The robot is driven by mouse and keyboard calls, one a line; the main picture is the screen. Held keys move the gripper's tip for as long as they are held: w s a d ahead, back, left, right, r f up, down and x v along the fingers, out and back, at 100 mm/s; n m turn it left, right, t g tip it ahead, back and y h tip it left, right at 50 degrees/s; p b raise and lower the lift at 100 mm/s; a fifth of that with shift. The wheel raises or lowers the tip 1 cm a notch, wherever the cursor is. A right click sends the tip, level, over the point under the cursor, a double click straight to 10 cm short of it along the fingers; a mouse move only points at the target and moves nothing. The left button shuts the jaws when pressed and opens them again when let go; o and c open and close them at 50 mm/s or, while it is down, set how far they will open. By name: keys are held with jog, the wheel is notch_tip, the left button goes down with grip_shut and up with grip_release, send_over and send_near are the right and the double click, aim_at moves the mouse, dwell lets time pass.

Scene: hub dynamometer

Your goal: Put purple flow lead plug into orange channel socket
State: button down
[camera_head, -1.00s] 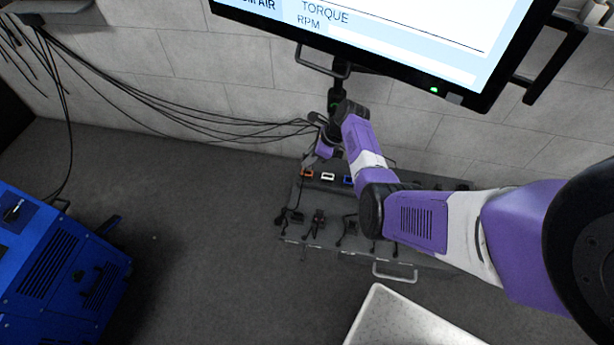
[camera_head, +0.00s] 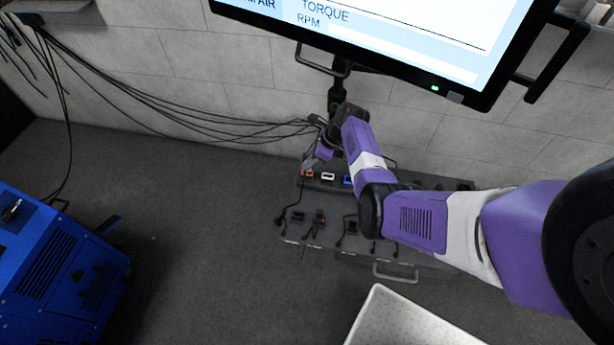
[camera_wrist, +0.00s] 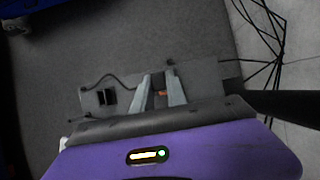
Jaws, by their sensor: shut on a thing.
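My gripper (camera_head: 309,163) is low over the left end of the grey bench panel, beside the orange channel socket (camera_head: 307,174). In the wrist view its two grey fingers (camera_wrist: 163,90) are close together, with a dark piece between them. I take this piece to be the purple flow lead plug (camera_wrist: 157,84), though its purple colour does not show. A bit of orange (camera_wrist: 163,94) shows between the fingers, close to the dark piece. Whether the plug is in the socket, touching it or just above it cannot be told.
A white socket (camera_head: 328,177) and a blue socket (camera_head: 347,180) sit right of the orange one. Dark plugs with leads (camera_head: 319,216) lie on the panel's front part. The monitor (camera_head: 370,35) hangs above. Black cables (camera_head: 190,113) run along the wall.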

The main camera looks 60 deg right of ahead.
jog(key=shift+f+b, duration=0.9)
jog(key=shift+f, duration=0.45)
jog(key=c, duration=1.3)
grip_release()
jog(key=shift+o, duration=0.2)
jog(key=shift+r, duration=0.1)
jog(key=p+v, duration=0.2)
jog(key=v, duration=0.5)
jog(key=shift+s+r, duration=0.15)
jog(key=shift+r, duration=0.15)
jog(key=shift+s+d, duration=0.1)
